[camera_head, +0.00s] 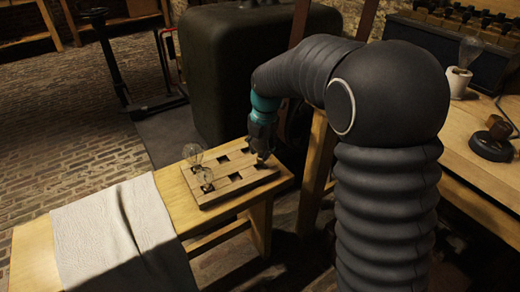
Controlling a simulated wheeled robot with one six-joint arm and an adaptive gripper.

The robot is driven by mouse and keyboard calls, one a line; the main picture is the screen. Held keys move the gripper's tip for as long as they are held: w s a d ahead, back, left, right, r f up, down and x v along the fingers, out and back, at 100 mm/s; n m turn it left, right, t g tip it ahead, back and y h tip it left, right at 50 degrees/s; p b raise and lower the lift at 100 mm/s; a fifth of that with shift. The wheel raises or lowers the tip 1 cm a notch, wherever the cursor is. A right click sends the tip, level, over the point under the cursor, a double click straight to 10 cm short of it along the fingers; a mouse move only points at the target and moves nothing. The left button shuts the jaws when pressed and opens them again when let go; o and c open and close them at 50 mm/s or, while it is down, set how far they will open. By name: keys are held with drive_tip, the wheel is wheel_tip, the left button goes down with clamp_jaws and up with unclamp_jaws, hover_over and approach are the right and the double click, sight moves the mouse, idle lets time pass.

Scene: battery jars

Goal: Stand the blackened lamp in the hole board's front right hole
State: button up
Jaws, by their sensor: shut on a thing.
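The wooden hole board (216,195) lies on the end of a wooden bench, with several dark square holes. Two clear glass lamps stand in its left holes, one at the back (193,154) and one nearer (205,176). My gripper (263,156) points down at the board's right end, low over or at the holes there. It is shut on a small dark thing, which I take to be the blackened lamp. The lamp is mostly hidden by the fingers, and I cannot tell whether its base is in a hole.
A grey cloth (105,235) drapes over the bench (38,258) on the left. A large dark rounded cabinet (235,60) stands behind. At right, a workbench (480,165) carries a lamp in a white holder (458,80) and a round dark object (490,143).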

sight(260, 158)
drive_tip(key=shift+f+b, duration=0.95)
drive_tip(key=shift+f, duration=0.65)
idle(1.2)
drive_tip(key=o, duration=1.5)
